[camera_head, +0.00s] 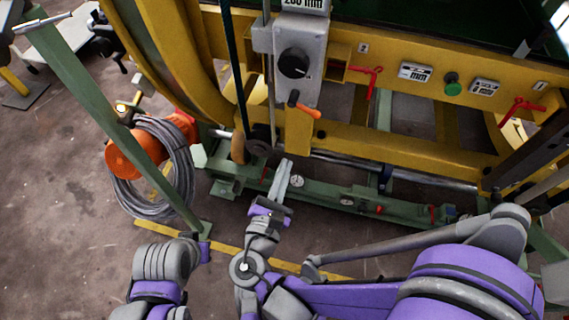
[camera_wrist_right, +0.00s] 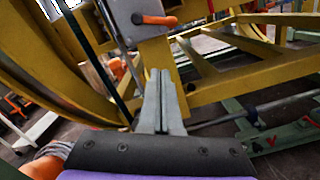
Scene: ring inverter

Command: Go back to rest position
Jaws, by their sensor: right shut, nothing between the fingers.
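My right gripper (camera_head: 284,166) points forward and up toward the lower part of the yellow ring inverter frame (camera_head: 420,150). Its two long grey fingers lie together with nothing between them. In the right wrist view the fingers (camera_wrist_right: 159,75) are closed side by side, below a grey control box with an orange-handled lever (camera_wrist_right: 153,19). My left arm (camera_head: 165,262) shows at the bottom left of the head view. Its gripper cannot be made out.
The grey control box (camera_head: 300,60) has a black knob and an orange-handled lever (camera_head: 305,107). A green base beam (camera_head: 340,197) runs low across the front. A green post (camera_head: 110,100) and a coiled grey hose (camera_head: 165,190) stand left. Brown floor (camera_head: 50,220) is open there.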

